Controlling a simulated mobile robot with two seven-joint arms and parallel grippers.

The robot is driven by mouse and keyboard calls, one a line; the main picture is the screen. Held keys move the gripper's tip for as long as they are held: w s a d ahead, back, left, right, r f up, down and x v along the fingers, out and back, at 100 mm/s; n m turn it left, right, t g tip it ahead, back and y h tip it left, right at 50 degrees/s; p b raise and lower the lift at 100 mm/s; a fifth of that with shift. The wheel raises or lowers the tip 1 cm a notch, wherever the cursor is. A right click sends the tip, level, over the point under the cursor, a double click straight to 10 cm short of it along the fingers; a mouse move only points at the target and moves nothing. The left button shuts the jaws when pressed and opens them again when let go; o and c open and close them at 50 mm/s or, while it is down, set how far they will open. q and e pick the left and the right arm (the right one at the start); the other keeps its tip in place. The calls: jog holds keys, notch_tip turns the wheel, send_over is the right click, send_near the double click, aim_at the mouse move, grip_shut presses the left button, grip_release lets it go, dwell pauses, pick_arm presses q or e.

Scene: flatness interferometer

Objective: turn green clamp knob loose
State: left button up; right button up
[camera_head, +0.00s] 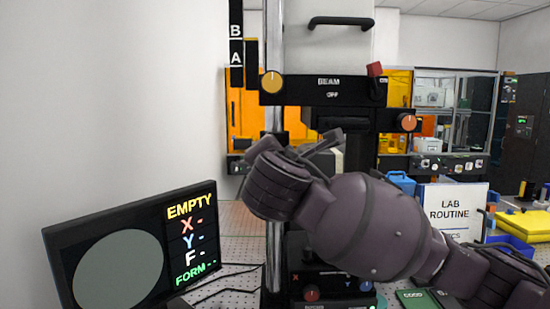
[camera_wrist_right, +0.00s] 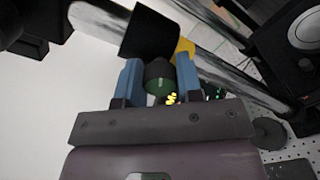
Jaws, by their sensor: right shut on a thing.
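In the right wrist view, the green clamp knob (camera_wrist_right: 158,84) is dark with a green face and a light mark. It sits between the two blue fingers of my right gripper (camera_wrist_right: 158,76), which is shut on it. A black block (camera_wrist_right: 150,34) on the chrome column (camera_wrist_right: 95,22) lies just beyond the knob. In the head view my right arm reaches in from the right to the column (camera_head: 273,225). There the wrist hides the knob and the fingertips. My left gripper is in neither view.
A black head unit with a yellow knob (camera_head: 272,82), a red-orange knob (camera_head: 407,122) and a red lever (camera_head: 375,69) is above my right wrist. A monitor (camera_head: 130,250) reading EMPTY stands at left. A LAB ROUTINE sign (camera_head: 453,208) stands at right.

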jog(key=m, duration=0.3)
jog(key=shift+m, duration=0.9)
jog(key=o, duration=0.9)
jog(key=shift+s, duration=0.15)
jog(key=s+b, duration=0.1)
jog(key=s, duration=0.9)
jog(key=shift+s, duration=0.3)
